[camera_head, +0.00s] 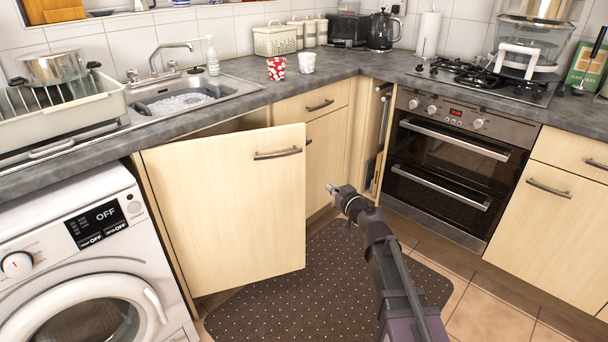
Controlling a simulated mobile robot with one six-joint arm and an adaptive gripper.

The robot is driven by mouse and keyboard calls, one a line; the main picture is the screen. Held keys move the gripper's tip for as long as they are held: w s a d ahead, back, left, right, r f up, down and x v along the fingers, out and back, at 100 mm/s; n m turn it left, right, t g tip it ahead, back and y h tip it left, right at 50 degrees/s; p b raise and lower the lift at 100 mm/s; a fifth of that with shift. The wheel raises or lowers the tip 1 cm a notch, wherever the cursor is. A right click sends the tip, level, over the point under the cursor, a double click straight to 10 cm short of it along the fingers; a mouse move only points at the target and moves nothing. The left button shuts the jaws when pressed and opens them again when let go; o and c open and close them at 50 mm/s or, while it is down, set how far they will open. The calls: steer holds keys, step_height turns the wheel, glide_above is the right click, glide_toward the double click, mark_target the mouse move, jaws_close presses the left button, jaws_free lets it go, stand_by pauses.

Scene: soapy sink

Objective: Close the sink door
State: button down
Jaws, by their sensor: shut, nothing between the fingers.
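The sink door (228,212) is a pale wood cabinet door below the sink (185,100). It stands partly open, hinged at its left side, with its right edge swung out into the room. Its dark bar handle (278,153) is near the top right corner. My gripper (332,189) is shut and empty, a little to the right of the door's free edge and apart from it in the picture. The lower part of the cabinet opening is hidden behind the door.
A washing machine (85,265) stands left of the door. A dark dotted mat (330,265) lies on the floor under the door and my arm. A narrow corner cabinet door (380,125) is ajar beside the oven (450,160). Cups stand on the counter (345,72).

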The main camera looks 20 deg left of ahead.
mark_target(303, 159)
steer(key=a+t, duration=0.1)
steer(key=w+a+t+b, duration=0.1)
steer(key=a+f+m+b, duration=0.1)
steer(key=a, duration=0.1)
steer(key=shift+w+t+h, duration=0.35)
steer(key=shift+t+h, duration=0.05)
steer(key=shift+a, duration=0.1)
steer(key=x, duration=1.4)
steer(key=shift+w, duration=0.15)
